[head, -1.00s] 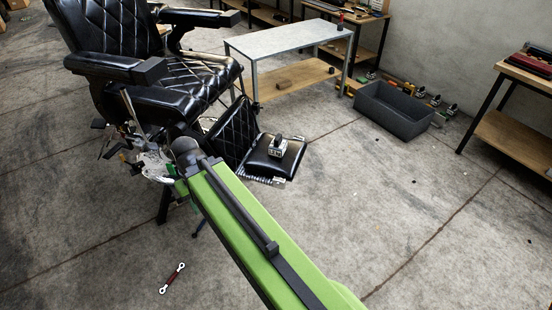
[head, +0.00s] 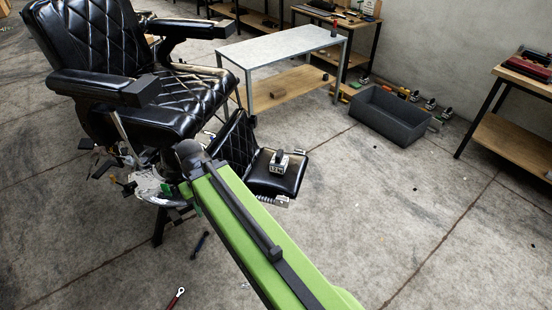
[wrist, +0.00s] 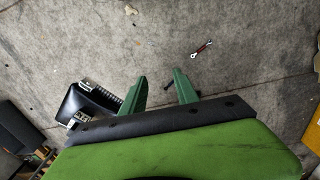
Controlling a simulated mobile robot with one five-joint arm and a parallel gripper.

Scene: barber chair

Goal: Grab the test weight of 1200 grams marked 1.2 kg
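A small weight with a dark handle and a pale label (head: 279,163) stands on the black padded footrest (head: 290,182) of the barber chair. Its label is too small to read surely. It shows partly in the wrist view (wrist: 77,119), left of my fingers and partly cut off by my own arm. In the head view the gripper is mostly hidden behind my green arm, which reaches toward the chair left of the footrest.
The black barber chair (head: 150,100) fills the left. A grey-topped table (head: 285,45) stands behind the footrest. A dark open bin (head: 390,118) and several small weights lie by the wall. A red wrench (wrist: 201,48) lies on the floor.

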